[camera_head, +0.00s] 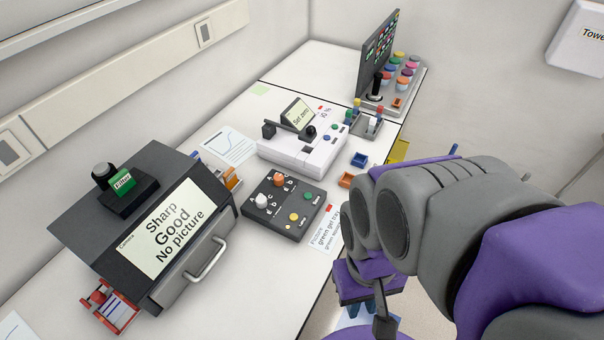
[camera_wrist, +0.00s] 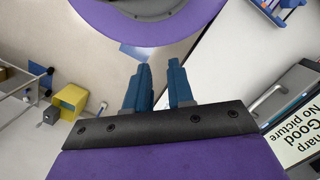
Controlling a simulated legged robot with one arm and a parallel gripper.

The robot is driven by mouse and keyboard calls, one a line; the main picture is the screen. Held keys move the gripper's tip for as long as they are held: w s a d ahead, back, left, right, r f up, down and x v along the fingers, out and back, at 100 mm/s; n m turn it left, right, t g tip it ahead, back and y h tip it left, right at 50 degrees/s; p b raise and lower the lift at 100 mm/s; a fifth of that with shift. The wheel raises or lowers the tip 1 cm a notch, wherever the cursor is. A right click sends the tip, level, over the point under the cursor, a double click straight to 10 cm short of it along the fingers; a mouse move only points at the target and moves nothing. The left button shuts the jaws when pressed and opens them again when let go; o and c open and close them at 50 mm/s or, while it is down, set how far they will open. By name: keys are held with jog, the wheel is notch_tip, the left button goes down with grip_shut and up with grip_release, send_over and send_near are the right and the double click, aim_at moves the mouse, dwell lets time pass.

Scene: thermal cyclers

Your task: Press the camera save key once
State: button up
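A dark control box (camera_head: 270,222) lies on the bench in the middle of the head view. It carries an orange knob (camera_head: 281,180), a white key (camera_head: 261,201), a yellow key (camera_head: 293,217) and a green key (camera_head: 309,196). The small labels beside the yellow and green keys are too small to read surely. A camera unit left of it has a screen (camera_head: 175,228) reading "Sharp Good No picture"; part of this screen shows in the wrist view (camera_wrist: 296,130). My gripper (camera_wrist: 159,68) is empty, with a gap between its blue fingers. It hangs beyond the bench's front edge, away from the box.
A white device (camera_head: 305,150) reading "Set zero" stands behind the box. Paper sheets, a red rack (camera_head: 108,306) and small blue and orange trays lie around. A panel with coloured knobs (camera_head: 402,72) stands at the back. A yellow object (camera_wrist: 70,100) is below.

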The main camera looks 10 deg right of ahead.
grip_shut()
dwell(1.1)
